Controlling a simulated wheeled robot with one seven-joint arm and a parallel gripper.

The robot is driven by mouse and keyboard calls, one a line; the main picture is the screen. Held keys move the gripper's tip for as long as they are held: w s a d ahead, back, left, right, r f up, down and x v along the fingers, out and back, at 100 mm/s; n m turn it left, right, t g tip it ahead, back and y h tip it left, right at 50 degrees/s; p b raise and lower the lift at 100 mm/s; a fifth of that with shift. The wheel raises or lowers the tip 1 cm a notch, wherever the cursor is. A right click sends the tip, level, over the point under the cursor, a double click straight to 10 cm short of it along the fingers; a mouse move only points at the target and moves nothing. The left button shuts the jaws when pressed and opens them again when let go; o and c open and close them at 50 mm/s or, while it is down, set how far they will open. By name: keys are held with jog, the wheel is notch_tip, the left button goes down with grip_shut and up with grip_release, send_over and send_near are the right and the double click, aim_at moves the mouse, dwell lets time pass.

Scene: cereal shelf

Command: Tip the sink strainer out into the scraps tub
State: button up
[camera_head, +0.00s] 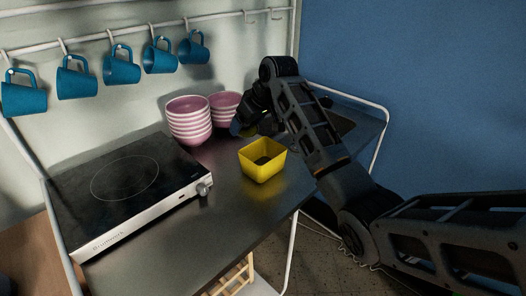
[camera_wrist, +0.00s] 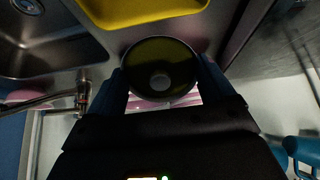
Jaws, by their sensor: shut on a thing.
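The scraps tub (camera_head: 263,172) is a yellow square open tub on the dark counter, with something dark on its floor. Its yellow edge also shows at the top of the wrist view (camera_wrist: 140,12). My gripper (camera_wrist: 160,85) is shut on a round, dark-rimmed thing, the sink strainer (camera_wrist: 160,64), olive inside its rim with a grey disc at its middle. The strainer is held between the two fingers, close to the tub in the wrist view. In the head view my gripper (camera_head: 242,122) is behind the tub, beside the bowls, and my arm mostly hides the strainer.
Two stacks of pink bowls (camera_head: 188,122) stand behind the tub. A black hob (camera_head: 125,178) fills the counter's left. A sink basin (camera_wrist: 50,45) shows in the wrist view. Blue mugs (camera_head: 122,68) hang from a rail above. Counter in front of the tub is clear.

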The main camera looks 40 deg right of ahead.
aim_at(255, 123)
jog(key=shift+s+r+t, duration=0.15)
jog(key=shift+s+t, duration=0.35)
jog(key=shift+s, duration=0.05)
jog(key=shift+s+r+t, duration=0.15)
jog(key=shift+s+t, duration=0.4)
jog(key=shift+t, duration=0.25)
dwell(0.6)
jog(key=shift+s+d+r+t, duration=0.1)
jog(key=shift+s+t, duration=0.15)
jog(key=shift+t, duration=0.35)
jog(key=shift+s+r+t, duration=0.1)
jog(key=shift+s+t, duration=0.1)
jog(key=shift+t, duration=0.4)
dwell(0.8)
